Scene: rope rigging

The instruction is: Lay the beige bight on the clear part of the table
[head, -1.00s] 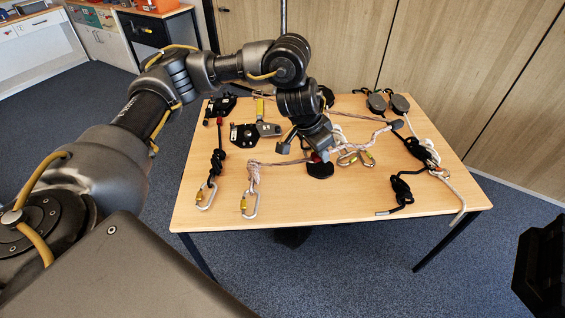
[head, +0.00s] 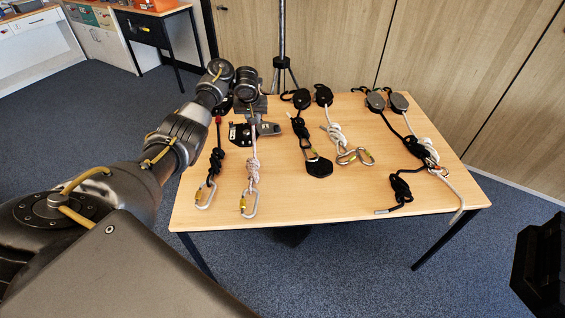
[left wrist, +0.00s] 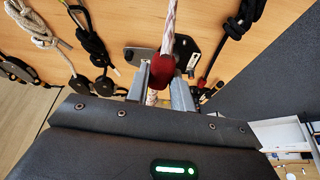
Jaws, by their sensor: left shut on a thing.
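The beige rope (head: 253,150) runs straight from its knot, with a silver carabiner (head: 250,207) at its near end, up toward my left gripper (head: 252,112) at the back left of the table. In the left wrist view my left gripper (left wrist: 163,86) is shut on the beige rope (left wrist: 170,25) near its dark red end sleeve (left wrist: 162,69). The jaws sit on both sides of it. The arm partly hides the hold in the head view. Whether the held end touches the table (head: 285,205) cannot be told. My right gripper is not in view.
A black rope with a carabiner (head: 205,195) lies just left of the beige rope. A dark metal device (head: 262,128) lies beside the gripper. Black and white ropes with pulleys (head: 323,95) lie in the middle and right. The table's front middle is bare.

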